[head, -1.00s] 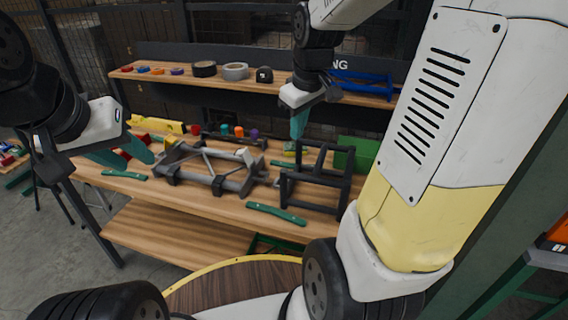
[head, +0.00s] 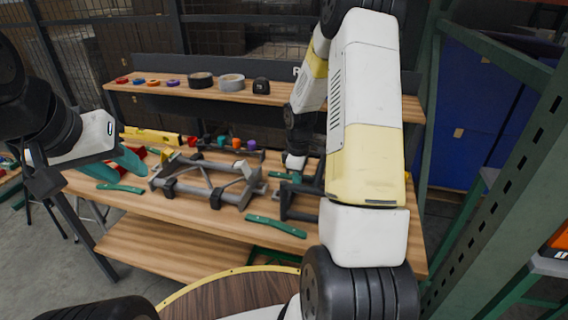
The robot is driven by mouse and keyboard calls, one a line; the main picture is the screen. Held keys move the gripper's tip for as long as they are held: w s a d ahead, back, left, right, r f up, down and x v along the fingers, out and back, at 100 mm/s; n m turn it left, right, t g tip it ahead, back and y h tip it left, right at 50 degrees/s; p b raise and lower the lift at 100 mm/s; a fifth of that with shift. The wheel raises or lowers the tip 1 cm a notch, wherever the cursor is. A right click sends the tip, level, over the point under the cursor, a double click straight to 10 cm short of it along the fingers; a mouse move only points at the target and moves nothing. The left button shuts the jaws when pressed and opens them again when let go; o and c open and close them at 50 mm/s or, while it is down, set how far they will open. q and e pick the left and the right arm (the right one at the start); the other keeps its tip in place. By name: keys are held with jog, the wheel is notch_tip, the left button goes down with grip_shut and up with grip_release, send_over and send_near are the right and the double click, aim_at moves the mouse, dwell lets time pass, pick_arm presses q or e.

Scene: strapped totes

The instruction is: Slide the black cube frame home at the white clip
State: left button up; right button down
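The black cube frame (head: 300,205) stands on the right part of the wooden workbench. My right arm hides much of it. A grey fixture (head: 210,185) with bars and black feet lies to its left, and a small white piece at its right end (head: 246,168) may be the white clip. The frame is apart from that piece. My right gripper (head: 290,177) points down at the frame's back left side; its fingers are mostly hidden, so its opening and any contact are unclear.
A yellow level (head: 152,135) and small coloured items stand at the back. A shelf (head: 180,91) above holds tape rolls. A green rack post (head: 430,130) stands at right.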

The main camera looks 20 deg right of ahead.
jog(key=shift+f, duration=1.75)
jog(key=w+a, duration=0.1)
jog(key=a, duration=0.1)
jog(key=w+a, duration=0.3)
jog(key=a, duration=0.2)
jog(key=shift+w, duration=0.15)
jog(key=shift+a, duration=0.1)
